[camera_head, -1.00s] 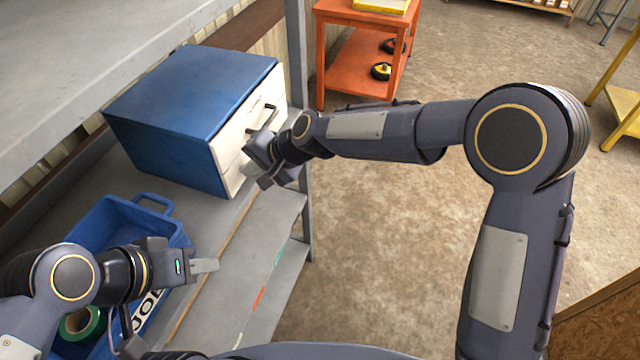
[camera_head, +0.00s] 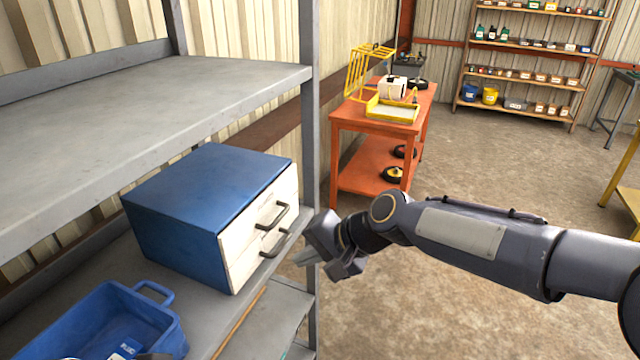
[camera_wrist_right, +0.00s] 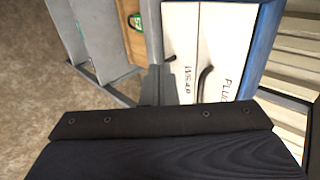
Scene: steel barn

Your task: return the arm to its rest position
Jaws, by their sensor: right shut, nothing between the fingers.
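My right arm comes in from the right in the head view. Its gripper (camera_head: 306,258) is shut and empty, in front of the blue drawer cabinet (camera_head: 178,228) and a little to the right of its white drawer fronts (camera_head: 240,262). The fingers look apart from the drawer handles (camera_head: 274,240). In the right wrist view the shut fingers (camera_wrist_right: 156,84) point toward the white drawer fronts (camera_wrist_right: 215,50), which carry dark handles and lettering. Both drawers look closed.
The cabinet and a blue bin (camera_head: 165,325) stand on a grey shelf. The grey shelf post (camera_head: 310,130) rises close behind my right gripper. An orange cart (camera_head: 350,118) stands beyond it. The concrete floor (camera_head: 480,165) in the middle is open.

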